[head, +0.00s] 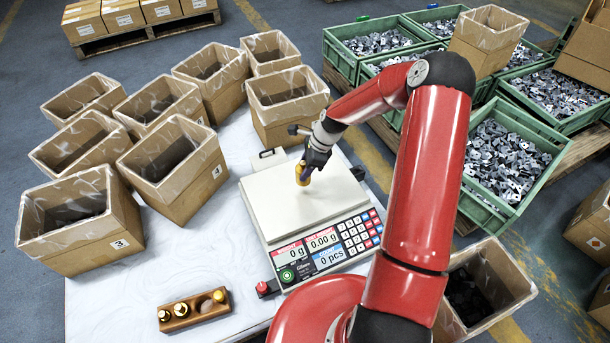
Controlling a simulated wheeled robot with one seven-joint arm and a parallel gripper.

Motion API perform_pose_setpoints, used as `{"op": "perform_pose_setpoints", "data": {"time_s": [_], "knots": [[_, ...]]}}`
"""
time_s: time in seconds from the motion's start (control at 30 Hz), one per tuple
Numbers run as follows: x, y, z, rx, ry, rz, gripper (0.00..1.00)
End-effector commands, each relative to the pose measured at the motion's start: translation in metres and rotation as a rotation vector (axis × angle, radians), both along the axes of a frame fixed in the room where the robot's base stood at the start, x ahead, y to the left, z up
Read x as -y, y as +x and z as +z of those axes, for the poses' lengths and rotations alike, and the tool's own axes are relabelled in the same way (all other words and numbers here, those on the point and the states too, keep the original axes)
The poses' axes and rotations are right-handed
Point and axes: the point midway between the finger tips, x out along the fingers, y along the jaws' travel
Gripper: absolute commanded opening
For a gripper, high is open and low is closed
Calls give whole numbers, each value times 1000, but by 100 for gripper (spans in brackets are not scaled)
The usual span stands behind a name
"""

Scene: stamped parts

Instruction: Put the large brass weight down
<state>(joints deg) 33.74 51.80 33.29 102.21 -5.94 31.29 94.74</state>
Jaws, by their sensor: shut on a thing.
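My gripper (305,170) is shut on a brass weight (302,178), which looks like the large one. The weight hangs upright over the pale plate of the counting scale (285,210), near its middle. The displays read 0 g, 0.00 g and 0 pcs. I cannot clearly tell the gap between the weight and the plate. The gripper hides the weight's top. A wooden weight block (193,311) lies on the table at the front left; it holds smaller brass weights (181,309) and has an empty round hollow.
Several lined cardboard boxes (170,165) crowd the left and back of the white table (120,285). A small white container (268,160) stands behind the scale. Green crates of stamped parts (510,150) are at the right. Bare table lies left of the scale.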

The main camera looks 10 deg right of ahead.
Motion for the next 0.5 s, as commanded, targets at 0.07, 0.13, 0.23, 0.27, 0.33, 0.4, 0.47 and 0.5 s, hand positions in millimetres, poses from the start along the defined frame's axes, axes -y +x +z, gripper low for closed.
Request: {"op": "perform_pose_setpoints", "data": {"time_s": [0.07,0.13,0.23,0.27,0.33,0.4,0.47,0.5], "knots": [[0,1,-2,2,1,-1,0],[0,1,-6,2,1,-1,0],[0,1,-16,2,2,-2,0],[-1,1,-21,1,2,-1,0],[0,1,-30,1,2,0,0],[0,1,-37,3,1,-1,0],[0,1,-39,4,0,-1,0],[0,1,-39,4,0,-1,0]]}}
